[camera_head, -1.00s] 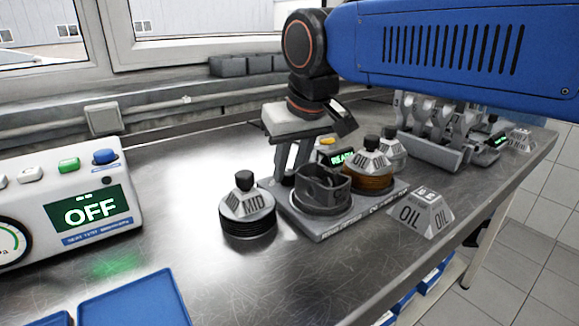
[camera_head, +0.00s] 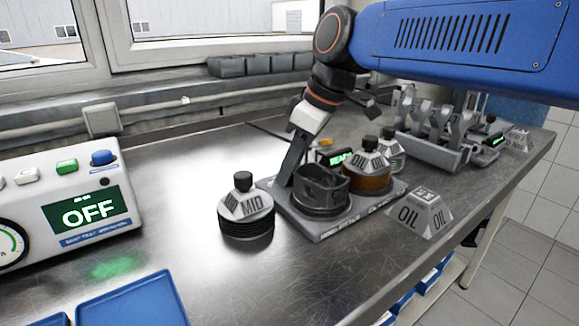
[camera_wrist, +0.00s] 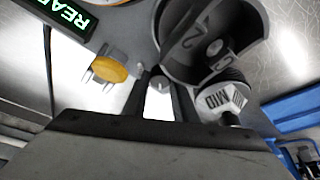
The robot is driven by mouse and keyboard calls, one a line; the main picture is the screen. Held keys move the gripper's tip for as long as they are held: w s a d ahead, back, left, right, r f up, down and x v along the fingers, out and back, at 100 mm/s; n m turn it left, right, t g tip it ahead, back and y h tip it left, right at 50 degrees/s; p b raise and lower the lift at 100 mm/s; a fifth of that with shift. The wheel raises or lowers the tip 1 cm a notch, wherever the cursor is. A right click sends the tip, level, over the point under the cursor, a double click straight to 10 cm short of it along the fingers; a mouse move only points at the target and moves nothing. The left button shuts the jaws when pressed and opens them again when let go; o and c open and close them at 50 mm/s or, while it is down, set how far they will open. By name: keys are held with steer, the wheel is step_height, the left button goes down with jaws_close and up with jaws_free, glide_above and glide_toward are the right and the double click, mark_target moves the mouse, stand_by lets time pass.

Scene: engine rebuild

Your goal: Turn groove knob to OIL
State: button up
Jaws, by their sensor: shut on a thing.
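My gripper (camera_head: 285,183) reaches down to the grey base plate (camera_head: 316,236), at the left rear of the dark piston cup (camera_head: 322,190). In the wrist view my fingers (camera_wrist: 161,92) are shut on a small grey knob (camera_wrist: 160,83), apparently the groove knob. In the head view the knob is hidden, and no pointer or setting on it can be read. The piston cup also shows in the wrist view (camera_wrist: 188,62), close beside the fingers. A yellow round part (camera_wrist: 108,70) lies to their left.
A MID-labelled dark ring stack (camera_head: 246,225) stands left of the plate. An OIL-topped amber ring stack (camera_head: 366,180) stands right of the cup. A grey OIL sign (camera_head: 421,215) is farther right. A white console (camera_head: 75,180) reads OFF.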

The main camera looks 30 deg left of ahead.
steer(key=shift+n, duration=0.5)
steer(key=o, duration=1)
steer(key=v, duration=1.7)
steer(key=shift+w+r, duration=0.25)
steer(key=shift+w, duration=0.1)
steer(key=shift+o, duration=0.2)
